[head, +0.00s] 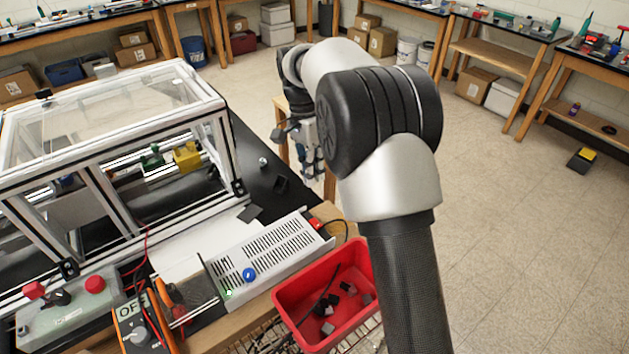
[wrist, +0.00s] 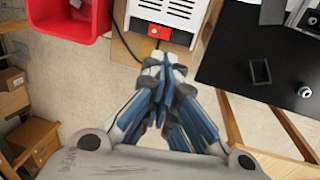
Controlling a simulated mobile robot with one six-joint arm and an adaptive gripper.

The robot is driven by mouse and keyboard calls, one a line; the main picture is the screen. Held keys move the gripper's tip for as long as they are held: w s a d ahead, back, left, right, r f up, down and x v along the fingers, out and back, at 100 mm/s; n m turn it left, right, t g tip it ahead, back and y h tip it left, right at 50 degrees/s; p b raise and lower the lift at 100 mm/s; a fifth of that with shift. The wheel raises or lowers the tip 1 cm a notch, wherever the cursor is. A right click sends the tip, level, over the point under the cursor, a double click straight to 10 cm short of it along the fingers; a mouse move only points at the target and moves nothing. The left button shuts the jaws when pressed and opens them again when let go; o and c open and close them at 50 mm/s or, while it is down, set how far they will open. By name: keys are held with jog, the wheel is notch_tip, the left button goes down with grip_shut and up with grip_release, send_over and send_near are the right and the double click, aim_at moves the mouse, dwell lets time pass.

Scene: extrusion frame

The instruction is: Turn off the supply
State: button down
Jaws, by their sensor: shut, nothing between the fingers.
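The supply (head: 270,250) is a silver box with a slotted top on the bench. It has a blue knob (head: 249,275) and a small lit green light (head: 228,292) at its near end. A red switch (head: 316,223) sits at its far right end, beside a black cord. The wrist view shows the same red switch (wrist: 159,32) and the white slotted end of the supply (wrist: 172,8). My gripper (wrist: 165,65) is shut and empty, its tips just below the switch in that picture. In the head view my gripper (head: 312,170) is beyond the supply's switch end, partly hidden by my arm.
A red bin (head: 283,302) with small dark parts stands beside the supply. A framed clear enclosure (head: 110,120) stands at the left. A multimeter (head: 140,325) and a button box (head: 65,315) are at the near left. Open floor lies to the right.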

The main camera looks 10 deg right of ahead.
aim_at(320, 224)
jog(key=r+p, duration=0.1)
jog(key=p, duration=0.1)
jog(key=a+r+g+p, duration=0.1)
jog(key=p, duration=0.2)
jog(key=shift+r, duration=0.15)
dwell(0.4)
jog(key=b+x, duration=0.1)
jog(key=x, duration=0.3)
jog(key=b+x, duration=0.1)
jog(key=x, duration=0.4)
jog(key=b+x, duration=0.2)
jog(key=x, duration=0.3)
jog(key=shift+d, duration=0.25)
